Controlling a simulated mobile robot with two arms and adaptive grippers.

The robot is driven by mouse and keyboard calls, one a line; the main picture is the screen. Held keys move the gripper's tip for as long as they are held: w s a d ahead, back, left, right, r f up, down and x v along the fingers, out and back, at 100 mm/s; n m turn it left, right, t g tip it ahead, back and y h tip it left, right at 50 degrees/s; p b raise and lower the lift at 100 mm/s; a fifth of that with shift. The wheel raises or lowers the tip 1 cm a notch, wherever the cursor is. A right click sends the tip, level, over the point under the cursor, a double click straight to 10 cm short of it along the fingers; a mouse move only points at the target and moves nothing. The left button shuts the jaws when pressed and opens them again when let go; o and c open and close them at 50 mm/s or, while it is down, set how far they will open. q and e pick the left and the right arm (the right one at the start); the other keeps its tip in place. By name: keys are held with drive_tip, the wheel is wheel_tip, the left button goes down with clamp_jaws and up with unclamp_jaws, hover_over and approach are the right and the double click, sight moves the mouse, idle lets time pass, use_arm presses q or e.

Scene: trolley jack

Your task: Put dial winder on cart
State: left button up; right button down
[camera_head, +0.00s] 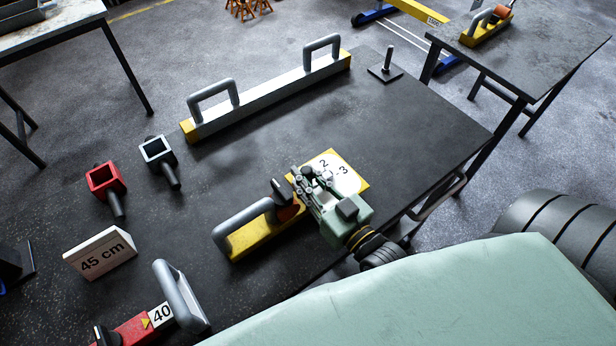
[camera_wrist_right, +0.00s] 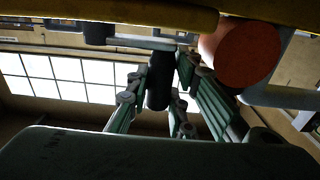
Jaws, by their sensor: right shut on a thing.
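What I take for the dial winder is a yellow bar (camera_head: 252,238) with a grey loop handle and a red-orange round part (camera_head: 288,210). It lies near the front edge of the dark table. My right gripper (camera_head: 306,184) is at its right end, beside a yellow card with a white dial (camera_head: 345,172). The right wrist view shows the red-orange disc (camera_wrist_right: 240,52) beside the fingers and a dark cylinder (camera_wrist_right: 160,82) between them. The gripper (camera_wrist_right: 158,98) is shut on this cylinder, which seems to be the winder's handle. The left gripper is out of view.
The dark table (camera_head: 400,115) has a side handle and may be the cart. Another table (camera_head: 545,50) holds a similar yellow tool.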

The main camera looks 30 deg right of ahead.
drive_tip(key=shift+r, duration=0.2)
drive_tip(key=c, duration=1.9)
unclamp_jaws()
drive_tip(key=shift+f, duration=0.2)
drive_tip(key=shift+c, duration=0.2)
drive_tip(key=o, duration=0.4)
drive_tip(key=shift+r, duration=0.1)
drive_tip(key=shift+s+d+b, duration=0.25)
drive_tip(key=shift+s+b, duration=0.2)
drive_tip(key=shift+s, duration=1.55)
drive_tip(key=shift+s+d+b, duration=0.25)
drive_tip(key=shift+s+b, duration=0.2)
drive_tip(key=shift+s, duration=1.55)
drive_tip(key=shift+s+d+b, duration=0.25)
drive_tip(key=shift+s+b, duration=0.2)
drive_tip(key=shift+s, duration=1.55)
